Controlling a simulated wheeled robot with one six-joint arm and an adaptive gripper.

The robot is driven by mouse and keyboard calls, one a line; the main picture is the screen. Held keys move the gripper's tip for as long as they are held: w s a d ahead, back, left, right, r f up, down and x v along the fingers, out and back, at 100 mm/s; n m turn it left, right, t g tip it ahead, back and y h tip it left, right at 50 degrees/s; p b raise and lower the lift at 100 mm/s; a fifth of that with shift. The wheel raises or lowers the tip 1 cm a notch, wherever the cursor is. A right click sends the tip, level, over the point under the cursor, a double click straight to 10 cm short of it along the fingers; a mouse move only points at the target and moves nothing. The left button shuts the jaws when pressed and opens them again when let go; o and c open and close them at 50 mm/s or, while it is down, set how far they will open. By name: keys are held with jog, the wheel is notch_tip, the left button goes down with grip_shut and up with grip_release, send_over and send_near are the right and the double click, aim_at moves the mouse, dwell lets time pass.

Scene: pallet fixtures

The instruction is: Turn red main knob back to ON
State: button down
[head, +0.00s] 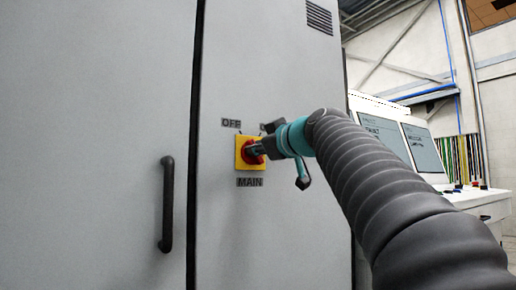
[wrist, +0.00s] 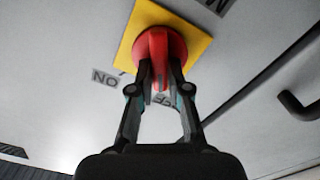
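The red main knob (head: 250,150) sits on a yellow square plate (head: 243,164) on the grey cabinet door, between the OFF label (head: 231,122) at upper left and the MAIN label (head: 250,182) below. In the wrist view, the knob (wrist: 158,45) is at the ends of my gripper (wrist: 162,68), with one finger on each side of its raised grip. The fingers are close together and appear shut on it. The grip lines up with the OFF label (wrist: 164,100), partly seen between the fingers. The ON label (wrist: 104,77) shows inverted at left. In the head view, my gripper hides much of the knob.
A dark vertical handle (head: 167,204) stands out from the left cabinet door; it also shows in the wrist view (wrist: 298,106). A console with screens (head: 424,148) and a button desk (head: 480,198) stand at the right, behind my arm.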

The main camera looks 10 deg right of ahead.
dwell(0.4)
jog(key=m, duration=0.4)
jog(key=m+p, duration=0.1)
jog(key=m, duration=0.3)
jog(key=d+m, duration=0.1)
jog(key=m, duration=0.3)
jog(key=shift+w, duration=0.15)
dwell(0.4)
jog(key=c, duration=1.1)
grip_release()
jog(key=v, duration=1.2)
